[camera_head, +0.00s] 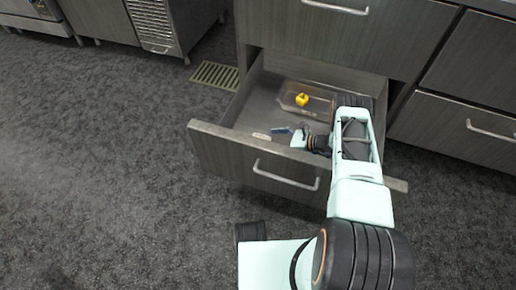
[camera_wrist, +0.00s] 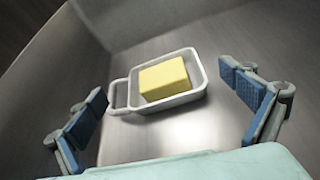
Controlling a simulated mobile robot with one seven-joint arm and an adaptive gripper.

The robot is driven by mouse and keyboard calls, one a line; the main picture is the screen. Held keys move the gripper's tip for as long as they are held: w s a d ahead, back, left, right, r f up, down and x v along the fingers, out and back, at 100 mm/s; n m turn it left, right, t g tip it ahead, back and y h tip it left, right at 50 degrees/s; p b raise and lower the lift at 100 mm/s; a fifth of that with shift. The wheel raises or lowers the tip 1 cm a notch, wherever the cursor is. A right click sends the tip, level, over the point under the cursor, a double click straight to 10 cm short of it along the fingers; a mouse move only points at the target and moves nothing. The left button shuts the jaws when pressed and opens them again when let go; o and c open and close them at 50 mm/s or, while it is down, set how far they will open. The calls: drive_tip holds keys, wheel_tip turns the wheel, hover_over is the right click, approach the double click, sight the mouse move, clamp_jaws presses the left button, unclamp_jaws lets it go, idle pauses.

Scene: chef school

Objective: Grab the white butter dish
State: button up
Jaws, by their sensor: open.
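The white butter dish (camera_wrist: 194,92) shows in the wrist view, a shallow rectangular tray with a loop handle at its left end. A yellow block of butter (camera_wrist: 164,78) lies in it. The dish rests on the grey metal floor of a drawer. My gripper (camera_wrist: 163,78) is open, with one blue-padded finger on each side of the view and the dish farther off between them. Nothing is between the pads. In the head view my gripper (camera_head: 293,134) is low inside the open drawer, near its front panel. I cannot make out the white dish clearly there.
The open drawer (camera_head: 225,135) has raised walls close around my gripper. Toward its back lies a clear tray (camera_head: 324,109) with a small yellow thing (camera_head: 302,99). Closed drawers (camera_head: 460,130) stand to the right. The dark floor (camera_head: 100,180) at left is clear.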

drive_tip(key=shift+b+x, duration=0.85)
drive_tip(key=shift+x, duration=2.1)
drive_tip(key=shift+w, duration=0.1)
drive_tip(key=shift+c, duration=0.4)
drive_tip(key=shift+r, duration=0.1)
drive_tip(key=c, duration=1.3)
